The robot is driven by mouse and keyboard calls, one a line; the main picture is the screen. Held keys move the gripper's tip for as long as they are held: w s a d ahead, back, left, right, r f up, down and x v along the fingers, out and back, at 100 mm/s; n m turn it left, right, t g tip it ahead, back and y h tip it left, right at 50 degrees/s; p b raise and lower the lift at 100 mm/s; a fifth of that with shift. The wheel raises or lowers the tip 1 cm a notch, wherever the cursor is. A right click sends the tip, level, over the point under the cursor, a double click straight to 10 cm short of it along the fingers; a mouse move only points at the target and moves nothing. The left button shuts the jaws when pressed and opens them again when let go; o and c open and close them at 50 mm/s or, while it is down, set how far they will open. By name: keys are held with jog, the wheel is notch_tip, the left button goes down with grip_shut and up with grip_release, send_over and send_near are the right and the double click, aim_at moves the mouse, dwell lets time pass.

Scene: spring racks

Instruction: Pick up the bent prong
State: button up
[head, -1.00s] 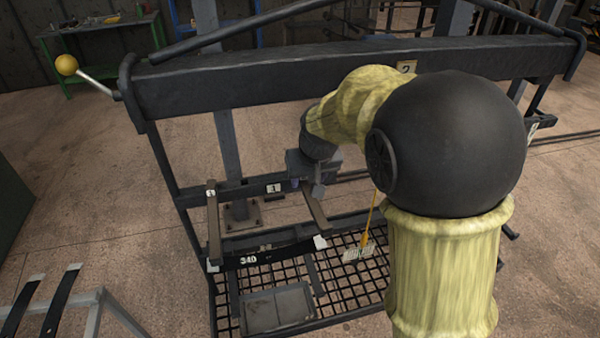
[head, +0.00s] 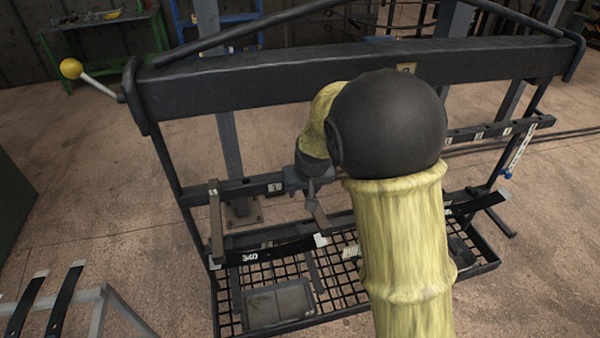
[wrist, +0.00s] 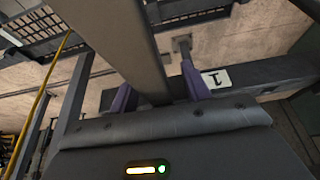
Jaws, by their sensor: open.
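The prong that I take to be the bent one is a brown-grey bar (head: 317,212) jutting toward me from the rack's rail, right of the "1" tag; I cannot make out its bend. My gripper (head: 313,186) is over its rail end in the head view. In the wrist view the prong (wrist: 115,35) runs large between the two purple fingertips of my open gripper (wrist: 157,92). I cannot tell whether either finger touches it. A second prong (head: 215,222) stands to the left. A black leaf spring marked 340 (head: 282,251) lies across near the prongs' front ends.
The rack's thick top beam (head: 230,85) passes behind and above my arm. A mesh shelf (head: 335,300) with a grey tray (head: 280,305) is below. A stand with dark springs (head: 65,300) is at lower left. My arm hides part of the rack's right half.

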jog(key=shift+d, duration=0.1)
dwell(0.3)
grip_shut()
jog(key=shift+r, duration=0.1)
jog(key=shift+w+r, duration=0.1)
jog(key=shift+r, duration=0.4)
notch_tip(320, 180, up, 11)
jog(key=b, duration=0.1)
jog(key=s+d+b, duration=0.1)
jog(key=s, duration=0.4)
jog(key=s+d+b, duration=0.2)
jog(key=s, duration=0.3)
jog(key=s+d+b, duration=0.1)
jog(key=s+b, duration=0.1)
jog(key=s, duration=0.4)
jog(key=shift+d+f, duration=0.1)
jog(key=shift+d, duration=0.1)
jog(key=shift+s+d+b, duration=0.25)
jog(key=shift+s+b, duration=0.05)
jog(key=shift+s, duration=0.45)
